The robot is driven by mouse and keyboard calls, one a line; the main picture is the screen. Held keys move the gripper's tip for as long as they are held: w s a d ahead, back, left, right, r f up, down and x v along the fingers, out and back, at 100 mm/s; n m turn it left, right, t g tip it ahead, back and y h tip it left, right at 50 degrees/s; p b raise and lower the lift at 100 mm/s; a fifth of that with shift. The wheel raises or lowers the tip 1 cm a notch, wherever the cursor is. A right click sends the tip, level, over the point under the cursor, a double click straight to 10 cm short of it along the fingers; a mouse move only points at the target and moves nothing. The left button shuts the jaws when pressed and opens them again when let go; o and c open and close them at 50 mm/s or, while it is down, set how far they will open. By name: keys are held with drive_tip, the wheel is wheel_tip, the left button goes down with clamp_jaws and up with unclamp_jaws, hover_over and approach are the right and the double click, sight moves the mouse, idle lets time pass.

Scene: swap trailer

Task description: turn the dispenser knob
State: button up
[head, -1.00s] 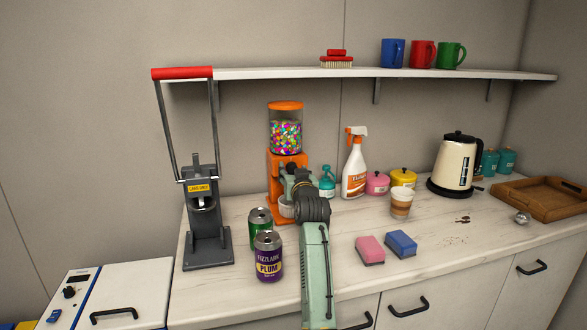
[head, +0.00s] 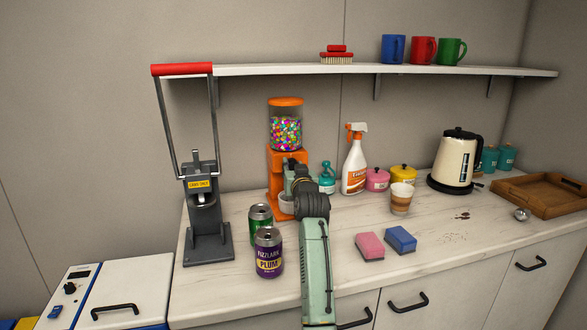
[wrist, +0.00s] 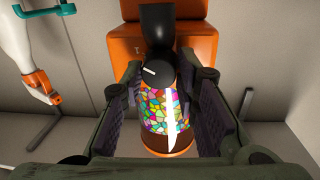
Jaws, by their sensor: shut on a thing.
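The dispenser (head: 276,173) is orange, with an orange lid and a clear jar of coloured sweets (head: 286,132), on the counter against the wall. In the wrist view its body (wrist: 152,20) and jar (wrist: 165,110) appear upside down. The dispenser knob (wrist: 153,72) is dark with a white pointer line, which is tilted off the horizontal. My gripper (wrist: 158,78) is shut on the knob, one finger on each side. In the head view my gripper (head: 298,180) is at the dispenser's front, and my arm hides the knob.
A purple can (head: 268,255) and a green can (head: 260,218) stand left of my arm. A grey press (head: 207,245) is further left. A spray bottle (head: 354,170), a cup (head: 401,199) and two sponges (head: 400,240) are to the right. A shelf (head: 300,71) runs above.

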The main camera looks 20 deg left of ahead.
drive_tip(key=shift+m, duration=0.3)
clamp_jaws()
drive_tip(key=m, duration=0.3)
drive_tip(key=shift+m+g, duration=0.4)
drive_tip(key=shift+m, duration=1.3)
drive_tip(key=o, duration=1.1)
unclamp_jaws()
drive_tip(key=shift+d, duration=0.1)
drive_tip(key=v, duration=1.2)
drive_tip(key=shift+o, duration=0.2)
